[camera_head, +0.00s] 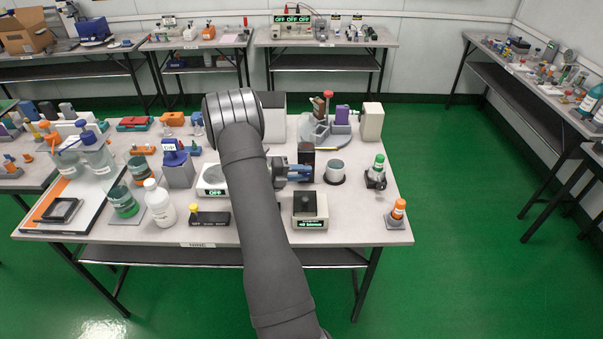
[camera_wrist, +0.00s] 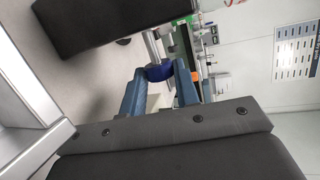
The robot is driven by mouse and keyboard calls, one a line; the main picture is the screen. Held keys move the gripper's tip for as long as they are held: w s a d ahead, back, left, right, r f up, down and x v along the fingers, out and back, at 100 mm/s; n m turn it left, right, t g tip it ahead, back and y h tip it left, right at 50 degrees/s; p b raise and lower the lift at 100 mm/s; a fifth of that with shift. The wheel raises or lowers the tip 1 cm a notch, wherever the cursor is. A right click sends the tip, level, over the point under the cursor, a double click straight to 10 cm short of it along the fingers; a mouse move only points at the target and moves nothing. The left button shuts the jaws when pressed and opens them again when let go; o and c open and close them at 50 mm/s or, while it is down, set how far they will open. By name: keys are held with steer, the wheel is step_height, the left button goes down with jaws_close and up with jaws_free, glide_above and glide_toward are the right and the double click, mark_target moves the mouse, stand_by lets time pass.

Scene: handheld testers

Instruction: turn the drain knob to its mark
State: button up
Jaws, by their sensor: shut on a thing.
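My gripper (camera_head: 297,173) is low over the right half of the middle table, beside a tall dark block (camera_head: 306,155). In the wrist view its two blue fingers (camera_wrist: 160,77) close on a dark blue knob (camera_wrist: 158,71), one on each side. The knob sits at the end of a short metal stem (camera_wrist: 151,46) that comes out of a dark body (camera_wrist: 95,20). In the head view the knob is hidden by the fingers and the block. I cannot make out the mark in either view.
A grey cup (camera_head: 335,173) on a dark base stands right of my gripper. A black-and-white device (camera_head: 309,210) with a green display stands in front. A white scale (camera_head: 212,180) stands left of my arm.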

steer(key=shift+f+n+t+h, duration=0.2)
steer(key=shift+n+t+h, duration=0.2)
steer(key=shift+h, duration=1.1)
steer(key=o, duration=1)
steer(key=shift+c, duration=0.2)
steer(key=shift+v, duration=3.75)
